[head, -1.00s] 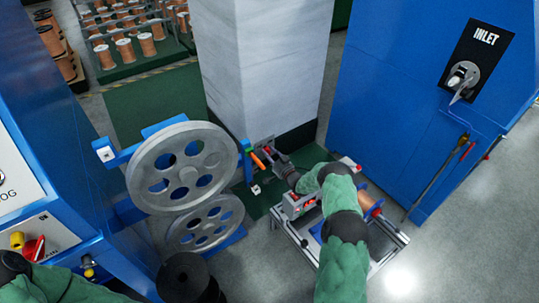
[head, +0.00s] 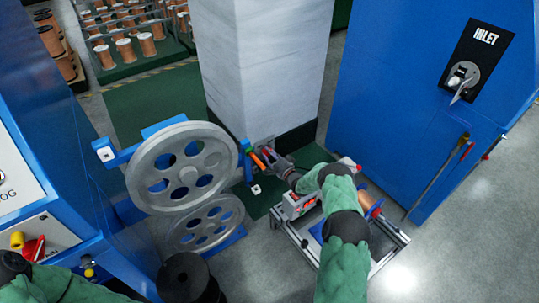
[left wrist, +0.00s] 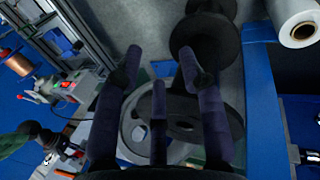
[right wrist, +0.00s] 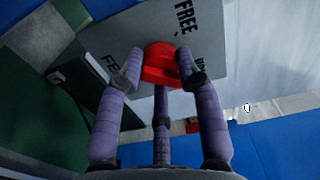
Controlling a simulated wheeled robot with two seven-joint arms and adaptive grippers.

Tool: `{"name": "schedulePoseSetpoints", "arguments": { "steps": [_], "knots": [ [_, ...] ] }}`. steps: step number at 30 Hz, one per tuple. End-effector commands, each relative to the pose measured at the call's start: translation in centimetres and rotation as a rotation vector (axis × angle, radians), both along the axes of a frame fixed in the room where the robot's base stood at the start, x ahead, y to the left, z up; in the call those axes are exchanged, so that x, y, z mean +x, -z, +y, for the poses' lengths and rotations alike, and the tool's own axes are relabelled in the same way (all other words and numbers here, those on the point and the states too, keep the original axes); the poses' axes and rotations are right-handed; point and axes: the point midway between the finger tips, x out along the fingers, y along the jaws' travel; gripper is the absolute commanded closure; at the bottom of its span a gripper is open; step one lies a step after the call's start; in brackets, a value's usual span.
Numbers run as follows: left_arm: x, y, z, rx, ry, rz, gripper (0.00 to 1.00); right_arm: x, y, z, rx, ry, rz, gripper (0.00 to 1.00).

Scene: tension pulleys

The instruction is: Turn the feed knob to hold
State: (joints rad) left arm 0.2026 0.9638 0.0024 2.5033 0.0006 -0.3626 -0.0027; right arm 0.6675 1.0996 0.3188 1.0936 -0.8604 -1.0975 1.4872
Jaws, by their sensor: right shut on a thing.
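The red feed knob (right wrist: 160,62) sits on a grey panel (right wrist: 118,30) in the right wrist view. The word FREE shows beside it, and another label is cut off behind a finger. I cannot tell which mark the knob points at. My right gripper (right wrist: 161,78) is shut on the knob, with its fingers around the sides. My left gripper (left wrist: 162,75) is open and empty in the left wrist view.
Two grey spoked pulleys (head: 181,167) stand left of my right gripper. A small bench with a copper spool (head: 369,203) lies under my right forearm. A blue cabinet marked INLET (head: 400,90) stands at the right. A dark spool (head: 187,277) is at the bottom.

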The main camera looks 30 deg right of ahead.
Motion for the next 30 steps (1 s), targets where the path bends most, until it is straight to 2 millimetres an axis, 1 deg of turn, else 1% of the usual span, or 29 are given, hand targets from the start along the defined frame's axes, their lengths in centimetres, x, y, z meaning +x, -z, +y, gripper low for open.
{"name": "schedulePoseSetpoints", "arguments": {
  "steps": [6,18,19,21,30],
  "knots": [
    [0.00,0.01,0.00,0.000,0.000,0.000,0.60,-0.03,0.11,0.05,0.036,-0.001,0.005,0.97],
    [0.00,0.01,0.00,0.000,0.000,0.000,0.60,-0.04,0.13,0.06,0.040,-0.001,0.005,0.97],
    [0.00,0.01,0.00,0.000,0.000,0.000,0.60,-0.04,0.13,0.06,0.040,-0.001,0.005,0.56],
    [0.00,0.00,0.00,0.000,0.000,0.000,0.60,-0.03,0.11,0.06,0.040,-0.001,0.005,0.41],
    [0.00,0.00,0.00,0.000,0.000,0.000,0.60,-0.04,0.03,0.01,0.038,0.000,0.004,0.41]
  ]
}}
